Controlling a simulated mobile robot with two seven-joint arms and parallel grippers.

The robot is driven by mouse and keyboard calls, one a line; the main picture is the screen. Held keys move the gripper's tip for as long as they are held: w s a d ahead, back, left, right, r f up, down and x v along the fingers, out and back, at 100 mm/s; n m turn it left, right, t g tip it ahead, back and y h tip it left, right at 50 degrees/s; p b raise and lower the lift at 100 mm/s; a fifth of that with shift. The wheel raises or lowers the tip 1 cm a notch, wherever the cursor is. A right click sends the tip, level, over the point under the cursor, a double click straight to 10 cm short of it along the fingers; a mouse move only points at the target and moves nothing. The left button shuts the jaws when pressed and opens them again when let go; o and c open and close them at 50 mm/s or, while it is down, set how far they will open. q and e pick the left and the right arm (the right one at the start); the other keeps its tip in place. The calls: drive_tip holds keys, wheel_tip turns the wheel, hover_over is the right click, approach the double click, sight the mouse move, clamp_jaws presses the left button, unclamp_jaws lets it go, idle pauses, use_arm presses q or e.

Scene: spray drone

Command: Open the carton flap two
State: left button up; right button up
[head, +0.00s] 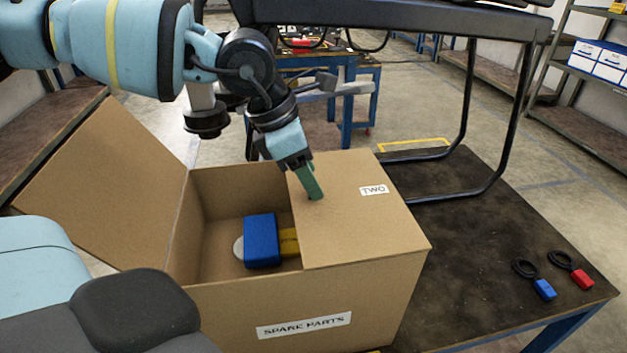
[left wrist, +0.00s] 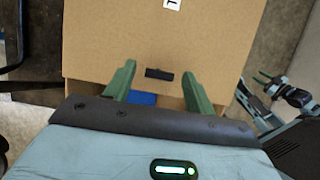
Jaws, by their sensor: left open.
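The brown carton (head: 350,315) stands on a dark table with a "SPARE PARTS" label on its front. Its flap two (head: 355,220), labelled "TWO", lies shut over the right half of the top. The other flap (head: 105,190) stands open, slanting out to the left. My left gripper (head: 315,195) is open at the inner edge of flap two. In the left wrist view its green fingers (left wrist: 158,82) are spread over the flap (left wrist: 165,40), with a small dark bar (left wrist: 158,73) between them. Whether the fingers touch the flap is unclear.
Inside the carton lie a blue box (head: 261,240), a yellow item (head: 289,242) and a pale round item, partly hidden. A blue tag (head: 544,289) and a red tag (head: 582,279) lie on the table (head: 480,250) at right. A black tubular frame (head: 497,120) stands behind the carton.

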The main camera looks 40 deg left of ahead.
sight(345, 187)
use_arm(q)
drive_tip(key=shift+x, duration=1.25)
drive_tip(key=shift+c, duration=0.4)
clamp_jaws()
